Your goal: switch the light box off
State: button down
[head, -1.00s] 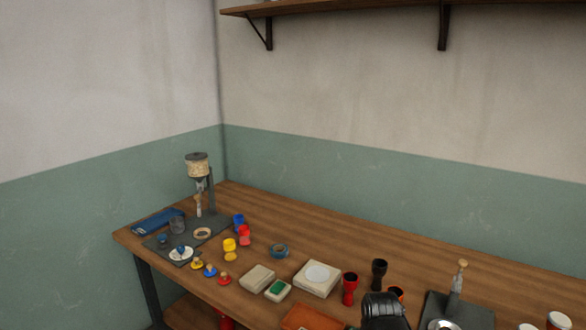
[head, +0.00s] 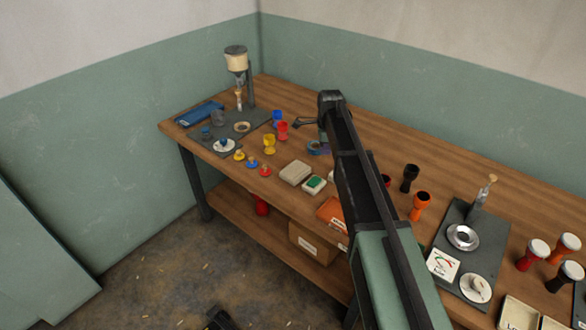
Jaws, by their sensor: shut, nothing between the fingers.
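My gripper (head: 297,124) is shut and empty, held above the workbench near the yellow and red goblet-shaped pieces. A pale box with a round white top panel, which looks like the light box (head: 332,177), is almost wholly hidden behind my arm in the current head view; only a sliver of its left side shows. Its switch and whether it is lit cannot be made out. To its left, a small pale box with a green top (head: 314,184) sits beside a plain pale block (head: 296,172). My gripper is apart from all of these.
A stand with a drum (head: 236,60) is at the back left on a dark mat. Small goblets (head: 268,142) and colored knobs (head: 252,163) lie between. An orange tray (head: 332,211) lies at the front edge.

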aim_at(317, 179)
jog(key=m, duration=0.2)
jog(key=w+a+m, duration=0.1)
jog(key=m, duration=0.2)
jog(key=w+m, duration=0.1)
jog(key=m, duration=0.2)
jog(key=shift+w+a, duration=0.2)
jog(key=shift+a, duration=0.05)
jog(key=shift+f, duration=0.1)
notch_tip(317, 179, down, 14)
jog(key=b, duration=1.4)
jog(key=shift+f+b, duration=0.2)
jog(key=shift+b, duration=0.1)
jog(key=shift+s+a+r, duration=0.1)
jog(key=shift+s+r, duration=0.05)
